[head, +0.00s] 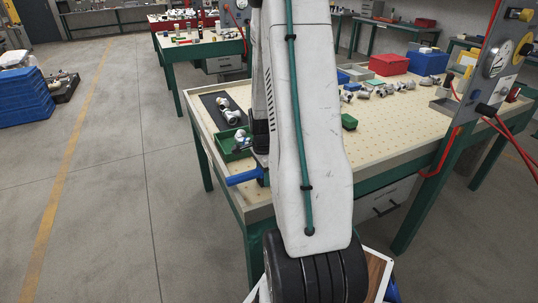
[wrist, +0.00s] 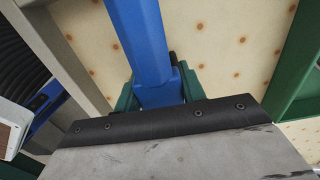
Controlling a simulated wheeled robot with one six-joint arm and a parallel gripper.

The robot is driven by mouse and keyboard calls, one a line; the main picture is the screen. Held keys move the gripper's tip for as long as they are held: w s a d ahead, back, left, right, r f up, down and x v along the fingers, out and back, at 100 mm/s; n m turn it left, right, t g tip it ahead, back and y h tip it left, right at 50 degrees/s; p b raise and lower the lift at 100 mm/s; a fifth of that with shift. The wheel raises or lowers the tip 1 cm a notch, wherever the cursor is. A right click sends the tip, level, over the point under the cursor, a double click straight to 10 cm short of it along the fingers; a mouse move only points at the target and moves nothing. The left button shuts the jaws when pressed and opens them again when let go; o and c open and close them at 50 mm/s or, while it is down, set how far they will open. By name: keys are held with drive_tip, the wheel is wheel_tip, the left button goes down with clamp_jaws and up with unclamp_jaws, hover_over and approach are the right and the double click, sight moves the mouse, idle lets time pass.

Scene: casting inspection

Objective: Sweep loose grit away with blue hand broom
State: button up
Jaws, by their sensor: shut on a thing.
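The blue hand broom shows its handle (head: 245,177) at the near left corner of the perforated workbench (head: 290,140) in the head view. In the wrist view the blue handle (wrist: 138,40) runs from the top edge down to my gripper (wrist: 158,92). My gripper's green fingers are shut on it. My arm hides most of the gripper in the head view. The broom's bristles are not visible in either view. I cannot make out loose grit on the bench.
A green tray (head: 230,154) and a dark mat (head: 210,103) with metal castings lie at the bench's left end. Several castings, a red bin (head: 389,65) and a blue bin (head: 427,63) stand towards the back. A gauge panel (head: 493,65) rises at the right.

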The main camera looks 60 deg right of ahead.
drive_tip(key=shift+s+d+r, duration=0.1)
drive_tip(key=shift+s+d, duration=0.1)
drive_tip(key=shift+d, duration=0.1)
drive_tip(key=shift+r, duration=4.1)
